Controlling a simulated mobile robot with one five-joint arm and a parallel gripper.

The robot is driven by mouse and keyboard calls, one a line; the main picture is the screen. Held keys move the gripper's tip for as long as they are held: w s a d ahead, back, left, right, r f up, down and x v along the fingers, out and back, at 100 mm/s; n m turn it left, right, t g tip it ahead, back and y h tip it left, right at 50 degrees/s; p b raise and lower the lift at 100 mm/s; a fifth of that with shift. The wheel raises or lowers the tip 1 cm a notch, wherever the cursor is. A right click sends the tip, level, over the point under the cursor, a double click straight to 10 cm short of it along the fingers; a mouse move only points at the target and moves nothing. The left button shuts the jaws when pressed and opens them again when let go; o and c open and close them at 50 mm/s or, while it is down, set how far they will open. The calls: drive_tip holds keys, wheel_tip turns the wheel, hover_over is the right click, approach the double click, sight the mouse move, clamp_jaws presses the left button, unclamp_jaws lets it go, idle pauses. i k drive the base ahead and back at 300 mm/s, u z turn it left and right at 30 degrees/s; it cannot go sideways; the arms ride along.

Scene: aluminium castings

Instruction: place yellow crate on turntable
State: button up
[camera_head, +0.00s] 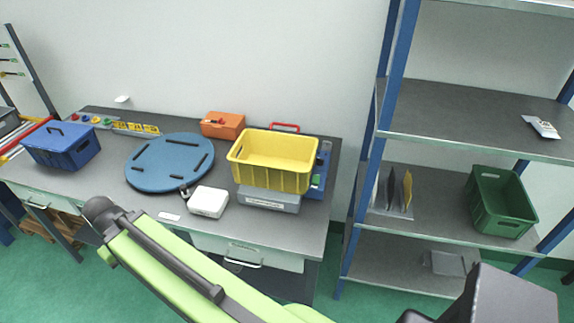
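The yellow crate (272,179) is an open-topped box with ribbed sides. It sits upright on a grey box-like base (268,201) at the right part of the workbench. The turntable (169,163) is a flat blue disc with dark slots, on the bench left of the crate. Its top is bare. My green arm crosses the lower part of the view, in front of the bench. My gripper is not clearly visible, and no fingertips show.
A blue crate (62,151) stands left on the bench (322,222). An orange box (222,125) is behind, between turntable and crate. A white box (208,202) lies near the front edge. A shelf rack on the right holds a green crate (497,206) and dividers (406,190).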

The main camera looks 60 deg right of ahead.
sight(170, 157)
drive_tip(key=z, duration=0.1)
drive_tip(key=i, duration=1)
drive_tip(key=u, duration=0.05)
